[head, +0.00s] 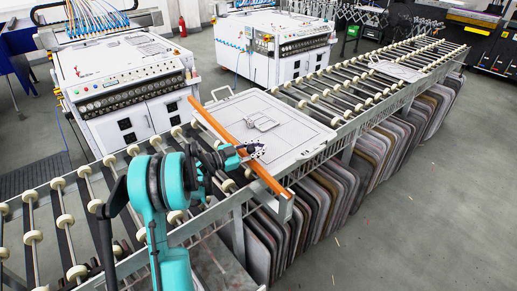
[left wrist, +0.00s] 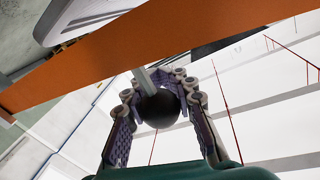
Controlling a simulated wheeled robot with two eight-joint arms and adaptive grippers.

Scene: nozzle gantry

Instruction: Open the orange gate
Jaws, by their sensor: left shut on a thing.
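The orange gate (head: 216,123) is a long bar lying diagonally across the roller conveyor, along the near-left edge of a grey tray (head: 285,108). In the left wrist view the gate (left wrist: 160,50) crosses the upper part of the picture. A black ball knob (left wrist: 158,110) on a short grey stem (left wrist: 144,80) shows just below the bar. My left gripper (head: 254,150) is at the middle of the gate. Its fingers, seen in the left wrist view (left wrist: 160,104), are shut around the knob. The knob is hidden in the head view. My right gripper is not in view.
The roller conveyor (head: 340,87) runs from lower left to upper right, with upright panels (head: 345,185) stored beneath it. Two white machines (head: 122,88) stand behind it. Another grey plate (head: 398,70) lies farther along. The floor (head: 430,210) at right is clear.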

